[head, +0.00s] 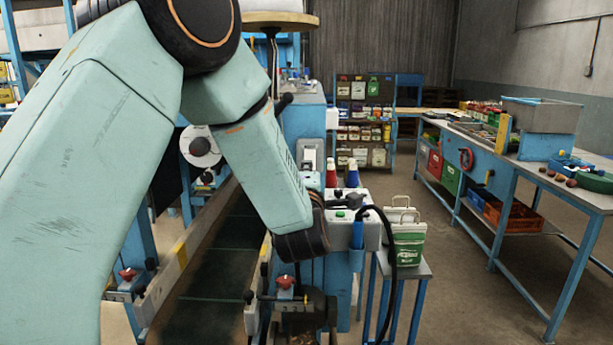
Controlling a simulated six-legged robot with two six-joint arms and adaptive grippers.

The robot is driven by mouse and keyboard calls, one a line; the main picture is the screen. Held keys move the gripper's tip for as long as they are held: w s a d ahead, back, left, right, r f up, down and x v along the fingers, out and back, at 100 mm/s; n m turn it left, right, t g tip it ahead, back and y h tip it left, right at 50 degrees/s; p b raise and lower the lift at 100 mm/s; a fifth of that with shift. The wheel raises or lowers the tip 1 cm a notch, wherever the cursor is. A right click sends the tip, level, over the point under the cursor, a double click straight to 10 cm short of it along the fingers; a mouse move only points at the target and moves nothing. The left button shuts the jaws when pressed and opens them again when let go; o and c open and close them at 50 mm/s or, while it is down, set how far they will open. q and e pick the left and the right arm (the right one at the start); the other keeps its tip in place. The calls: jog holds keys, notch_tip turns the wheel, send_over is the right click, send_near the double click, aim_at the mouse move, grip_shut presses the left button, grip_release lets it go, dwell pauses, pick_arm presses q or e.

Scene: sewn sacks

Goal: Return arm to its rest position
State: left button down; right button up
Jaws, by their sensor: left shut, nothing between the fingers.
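My left arm, mint green with dark joints, fills the left of the head view and bends down to the middle. Its dark wrist end, with my left gripper (302,262), is over the side of the sewing line. The gripper is shut and empty; its fingers are small and dark and hard to make out against the machine parts. A white and green sack (406,245) with handles stands upright on a small blue-legged stand (424,270), right of the gripper and apart from it. My right gripper is not in view.
A dark conveyor belt (215,285) runs below my arm. A control box (343,232) with buttons and a black cable stands close right of the wrist. A long blue workbench (555,188) with bins is at right. Floor between is clear.

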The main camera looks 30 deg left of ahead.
pick_arm(q)
jog(key=s+d+f+m+g+h+b, duration=0.25)
jog(key=f+m, duration=0.35)
jog(key=f, duration=0.4)
jog(key=s+d+f+m+g+h+b, duration=0.1)
jog(key=s+d+f+m+g+h, duration=0.2)
jog(key=f+m, duration=0.5)
jog(key=s+d+f+m+g+h+b, duration=0.1)
jog(key=s+d+f+m+h+b, duration=0.3)
jog(key=f, duration=0.8)
jog(key=s+d+f+m+g+b, duration=0.2)
jog(key=s+f+g+b, duration=0.2)
jog(key=s+f, duration=1.1)
jog(key=s+d+f+m+g+b, duration=0.3)
jog(key=s+f+g, duration=0.3)
jog(key=s+f, duration=0.9)
jog(key=s+b, duration=0.1)
jog(key=s, duration=0.2)
jog(key=shift+m, duration=0.3)
